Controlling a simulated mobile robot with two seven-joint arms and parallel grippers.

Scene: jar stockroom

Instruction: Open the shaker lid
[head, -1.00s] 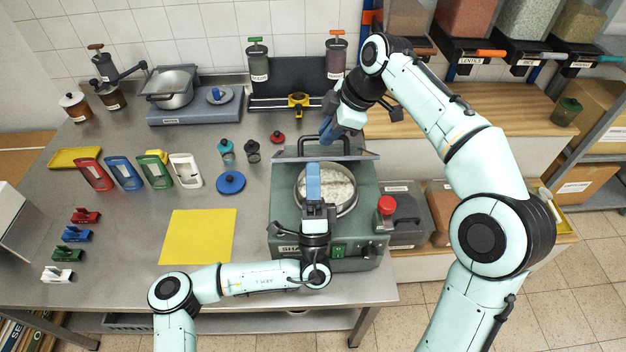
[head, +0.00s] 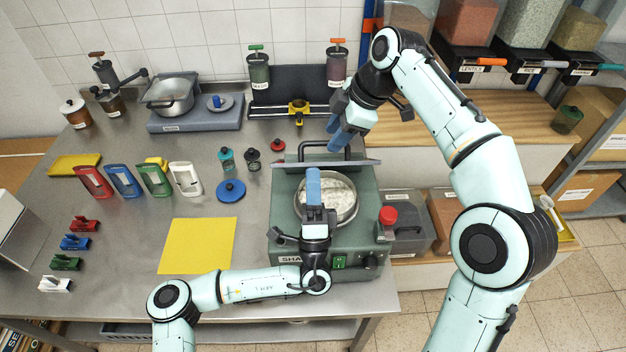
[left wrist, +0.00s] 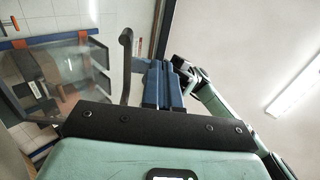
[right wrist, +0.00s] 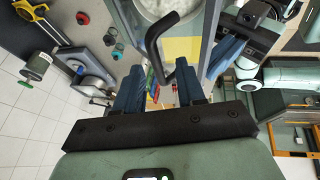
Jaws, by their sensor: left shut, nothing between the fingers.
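The green shaker (head: 285,225) stands at the table's right front, its round sieve pan (head: 340,200) of white grains uncovered. Its lid (head: 350,162) stands raised nearly edge-on behind the pan, with a black bar handle (head: 325,145) on it. My right gripper (head: 340,136) is open just right of the handle; in the right wrist view the handle (right wrist: 157,42) reaches toward the gap between its fingers, and I cannot tell whether they touch. My left gripper (head: 314,172) is shut and empty, pointing up in front of the raised lid, over the pan.
A red button (head: 388,215) sits on the shaker's right side. A yellow mat (head: 197,245) and a blue knobbed disc (head: 231,190) lie to the left. A yellow-clamped rail (head: 298,108) and wooden counter (head: 500,105) are behind.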

